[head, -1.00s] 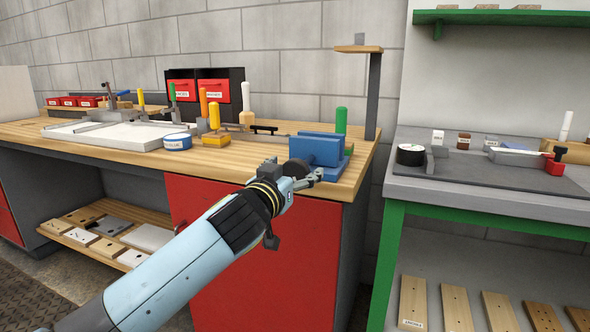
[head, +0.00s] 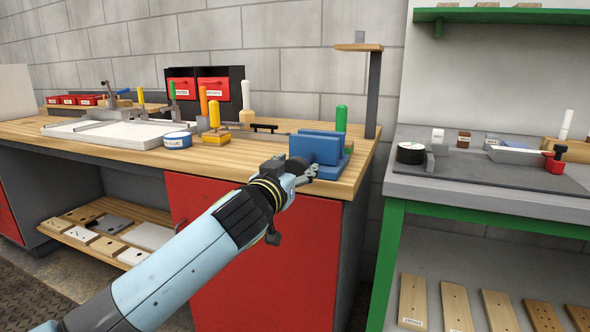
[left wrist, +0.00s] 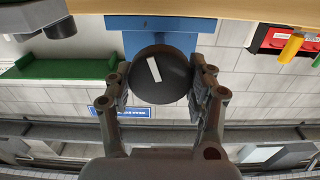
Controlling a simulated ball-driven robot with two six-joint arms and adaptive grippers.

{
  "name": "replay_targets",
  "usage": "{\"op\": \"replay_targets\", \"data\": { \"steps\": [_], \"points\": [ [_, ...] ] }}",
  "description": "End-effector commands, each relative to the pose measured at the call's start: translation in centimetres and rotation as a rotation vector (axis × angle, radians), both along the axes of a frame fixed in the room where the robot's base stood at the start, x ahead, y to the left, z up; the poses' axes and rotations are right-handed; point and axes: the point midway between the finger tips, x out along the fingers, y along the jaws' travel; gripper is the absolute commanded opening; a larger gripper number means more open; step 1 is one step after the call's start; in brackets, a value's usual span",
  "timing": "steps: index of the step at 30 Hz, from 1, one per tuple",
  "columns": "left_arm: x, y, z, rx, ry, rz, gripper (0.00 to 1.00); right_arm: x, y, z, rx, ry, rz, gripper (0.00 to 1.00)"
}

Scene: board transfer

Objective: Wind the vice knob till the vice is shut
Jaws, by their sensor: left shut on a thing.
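The blue vice (head: 320,149) stands on the right end of the wooden bench, near its front edge. Its black round knob (left wrist: 161,76) with a white mark shows in the left wrist view, in front of the blue vice body (left wrist: 160,27). The white mark leans slightly. My left gripper (left wrist: 160,80) is shut on the knob, one finger on each side; it also shows in the head view (head: 303,176) at the vice's front. The arm hides most of the knob in the head view. I cannot clearly see the gap between the vice jaws. My right gripper is not in view.
On the wooden bench (head: 80,133), a blue tape roll (head: 177,141), a white tray (head: 95,132) and several coloured-handled tools stand left of the vice. A green-handled tool (head: 341,118) stands just behind it. A grey table (head: 490,200) is at the right.

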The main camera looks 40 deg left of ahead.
Motion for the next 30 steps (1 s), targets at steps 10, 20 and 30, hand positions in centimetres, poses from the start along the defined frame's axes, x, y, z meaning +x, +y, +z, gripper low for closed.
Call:
{"op": "replay_targets", "data": {
  "steps": [10, 20, 30],
  "points": [
    [0.0, -0.1, 0.1, 0.153, 0.037, 0.0, 0.23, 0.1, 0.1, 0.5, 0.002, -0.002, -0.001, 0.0],
    [0.1, -0.3, 0.1, 0.445, 0.107, 0.0, 0.23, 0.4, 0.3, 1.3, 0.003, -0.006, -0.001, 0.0],
    [0.1, -0.4, 0.0, 0.76, 0.182, 0.0, 0.23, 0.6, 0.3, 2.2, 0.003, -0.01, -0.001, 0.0]
  ]
}}
